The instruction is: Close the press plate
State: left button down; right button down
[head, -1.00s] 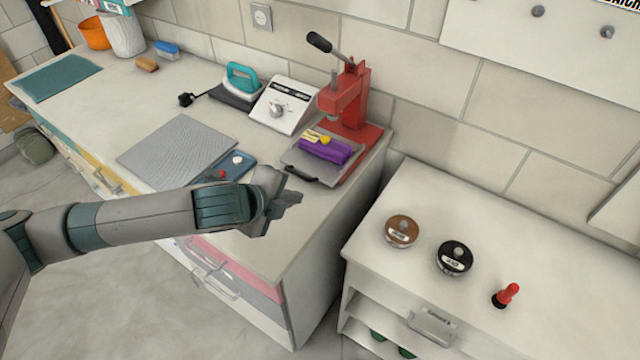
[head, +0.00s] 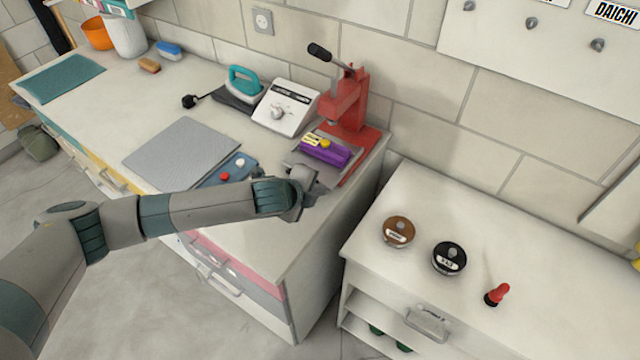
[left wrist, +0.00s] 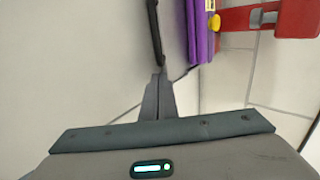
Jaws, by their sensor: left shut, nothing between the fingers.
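The red press (head: 347,105) stands upright at the right end of the long counter, its black-knobbed lever raised. Its grey press plate (head: 301,156) lies out in front, with a purple folded cloth (head: 325,151) and a yellow piece on top. My left gripper (head: 312,197) is shut and empty at the plate's front edge, partly hiding the plate's black handle. In the left wrist view, the shut fingertips (left wrist: 158,76) are at the lower end of the dark handle (left wrist: 154,35); I cannot tell whether they touch. My right gripper is not in view.
A controller box (head: 285,107), an iron (head: 244,84), a grey mat (head: 180,155) and a blue tray (head: 228,171) lie left of the press. A lower cabinet (head: 420,205) to the right bears two round tins and a red stamp. The counter's front corner is clear.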

aim_at(332, 178)
pick_arm(q)
jog(key=shift+w+d, duration=0.25)
jog(key=shift+w, duration=0.05)
jog(key=w+d, duration=0.1)
jog(key=w+d+b, duration=0.1)
jog(key=w, duration=0.1)
jog(key=shift+w+d, duration=0.25)
jog(key=shift+w, duration=0.05)
jog(key=shift+r, duration=0.1)
jog(key=shift+s+a, duration=0.1)
jog(key=shift+s, duration=0.05)
dwell(0.3)
